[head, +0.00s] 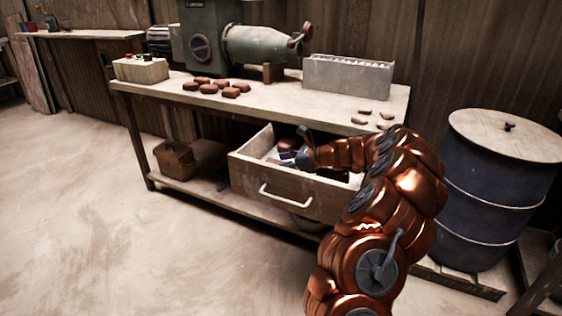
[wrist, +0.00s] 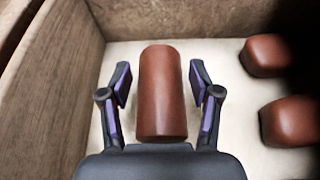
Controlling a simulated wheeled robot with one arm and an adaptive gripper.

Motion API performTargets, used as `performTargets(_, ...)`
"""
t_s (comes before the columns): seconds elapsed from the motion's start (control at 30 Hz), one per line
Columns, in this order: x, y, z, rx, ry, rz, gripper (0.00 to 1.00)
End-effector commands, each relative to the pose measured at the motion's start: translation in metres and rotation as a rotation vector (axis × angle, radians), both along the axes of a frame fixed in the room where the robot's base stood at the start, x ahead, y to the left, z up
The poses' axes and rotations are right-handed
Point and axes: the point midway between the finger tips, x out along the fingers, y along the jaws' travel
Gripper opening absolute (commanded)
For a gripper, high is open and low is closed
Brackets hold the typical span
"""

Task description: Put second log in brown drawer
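The brown drawer (head: 244,178) is pulled out below the workbench top. My gripper (head: 291,158) is inside it, at the end of my copper arm. In the wrist view, a reddish-brown log (wrist: 161,92) lies on the pale drawer floor between the purple-padded fingers of my gripper (wrist: 161,90). The fingers are open, with a gap on each side of the log. Two more reddish-brown pieces, one upper (wrist: 267,56) and one lower (wrist: 290,121), lie to the right, partly lost in dark shadow.
Several reddish-brown pieces (head: 231,92) lie on the workbench (head: 305,103) by the green press (head: 262,45). A blue barrel (head: 492,200) stands right of my arm. The floor at left is clear.

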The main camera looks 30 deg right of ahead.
Motion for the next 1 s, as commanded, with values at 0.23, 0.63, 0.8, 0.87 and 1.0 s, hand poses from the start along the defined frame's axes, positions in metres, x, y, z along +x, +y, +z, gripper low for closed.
performTargets(0.23, 0.0, 0.001, -0.003, 0.001, 0.004, 0.001, 0.79)
performTargets(0.63, -0.003, -0.002, 0.012, 0.0, 0.003, 0.001, 0.79)
performTargets(0.8, -0.03, -0.018, 0.028, 0.004, 0.002, -0.002, 0.79)
performTargets(0.87, -0.039, -0.024, 0.034, 0.002, 0.001, -0.001, 0.79)
performTargets(1.0, -0.061, -0.038, 0.044, 0.0, 0.001, -0.004, 0.79)
